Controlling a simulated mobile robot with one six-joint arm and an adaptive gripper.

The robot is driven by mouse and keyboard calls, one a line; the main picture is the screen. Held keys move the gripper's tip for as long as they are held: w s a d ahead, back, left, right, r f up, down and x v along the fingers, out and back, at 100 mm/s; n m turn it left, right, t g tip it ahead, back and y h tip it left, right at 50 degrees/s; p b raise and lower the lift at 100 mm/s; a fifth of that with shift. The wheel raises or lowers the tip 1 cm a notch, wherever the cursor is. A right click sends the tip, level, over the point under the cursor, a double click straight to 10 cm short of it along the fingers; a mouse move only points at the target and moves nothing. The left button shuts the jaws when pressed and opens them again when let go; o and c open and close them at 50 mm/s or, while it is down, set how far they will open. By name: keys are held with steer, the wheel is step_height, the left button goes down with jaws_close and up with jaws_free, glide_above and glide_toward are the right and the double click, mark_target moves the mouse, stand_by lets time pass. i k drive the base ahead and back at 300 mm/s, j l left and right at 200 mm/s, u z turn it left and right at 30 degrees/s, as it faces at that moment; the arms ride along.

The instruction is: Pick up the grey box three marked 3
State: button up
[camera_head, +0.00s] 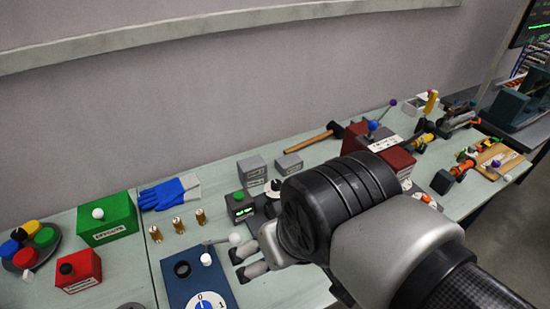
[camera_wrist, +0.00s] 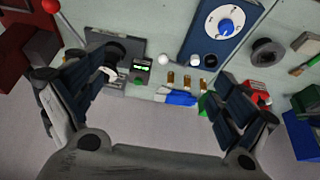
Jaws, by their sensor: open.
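Two small grey boxes stand side by side near the back of the table in the head view, the left one (camera_head: 252,172) and the right one (camera_head: 289,165). Both have small dark markings on the front. The markings are too small for me to tell which one reads 3. My gripper (camera_head: 240,264) is open and empty, above the table and nearer the camera than the boxes. In the wrist view its two fingers are spread wide, with table and wall between them.
A dark device with a green display (camera_head: 239,207) stands just in front of the left box. A blue dial panel (camera_head: 208,300), brass cylinders (camera_head: 178,225) and blue gloves (camera_head: 170,191) lie to the left. A hammer (camera_head: 309,143) and dark red boxes (camera_head: 395,158) are to the right. The wall is behind.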

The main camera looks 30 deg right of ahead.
mark_target(288, 164)
steer(key=l+u, duration=0.1)
steer(key=l, duration=0.4)
steer(key=l+u, duration=0.1)
steer(key=l, duration=0.45)
steer(key=k+l+u, duration=0.1)
steer(key=l, duration=0.9)
steer(key=k+l+u, duration=0.15)
steer(key=l, duration=0.35)
steer(key=k+l+u, duration=0.1)
steer(key=l, duration=0.45)
steer(key=k+l+u, duration=0.1)
steer(key=l, duration=0.4)
steer(key=k+l+u, duration=0.1)
steer(key=l, duration=0.35)
steer(key=i+j, duration=0.1)
steer(key=j, duration=0.35)
